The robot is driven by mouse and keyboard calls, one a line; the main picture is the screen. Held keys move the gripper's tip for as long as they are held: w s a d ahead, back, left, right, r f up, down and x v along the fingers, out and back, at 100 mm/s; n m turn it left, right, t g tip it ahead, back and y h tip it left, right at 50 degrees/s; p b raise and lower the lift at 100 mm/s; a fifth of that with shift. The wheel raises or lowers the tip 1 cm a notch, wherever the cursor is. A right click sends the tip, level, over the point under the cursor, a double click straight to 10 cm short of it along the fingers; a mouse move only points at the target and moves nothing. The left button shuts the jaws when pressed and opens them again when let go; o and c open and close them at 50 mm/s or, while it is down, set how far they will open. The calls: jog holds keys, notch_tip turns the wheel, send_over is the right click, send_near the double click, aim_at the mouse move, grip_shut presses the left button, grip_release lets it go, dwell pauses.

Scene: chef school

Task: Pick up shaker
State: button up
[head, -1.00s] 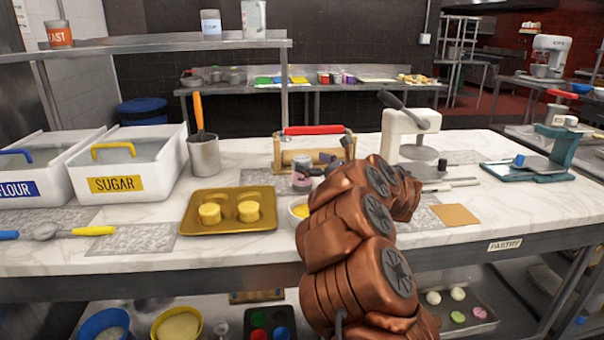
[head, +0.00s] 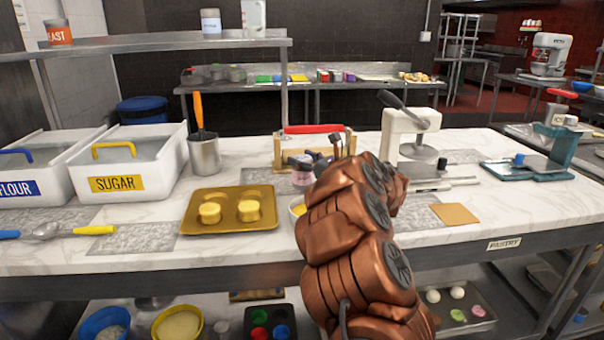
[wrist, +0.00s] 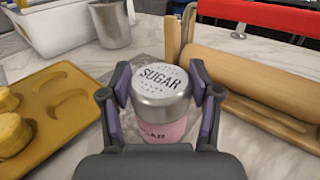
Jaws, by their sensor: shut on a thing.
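The shaker (wrist: 160,100) has a silver lid marked SUGAR and a pink body, and stands upright between my gripper's fingers in the wrist view. My gripper (wrist: 163,95) is shut on it, with a purple-padded finger on each side just below the lid. In the head view the shaker's pink body (head: 302,178) shows on the marble counter in front of the rolling pin stand, and my gripper (head: 306,163) is at its top. My copper-coloured arm hides part of this area. I cannot tell whether the shaker's base touches the counter.
A gold baking tray (head: 188,226) with two yellow cakes lies to the left. A wooden rolling pin (wrist: 255,82) is close on the right in the wrist view. A metal container (head: 205,157) and a sugar bin (head: 150,160) stand further left. A white press (head: 398,140) stands right.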

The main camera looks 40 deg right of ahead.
jog(key=c, duration=0.5)
jog(key=shift+r, duration=0.1)
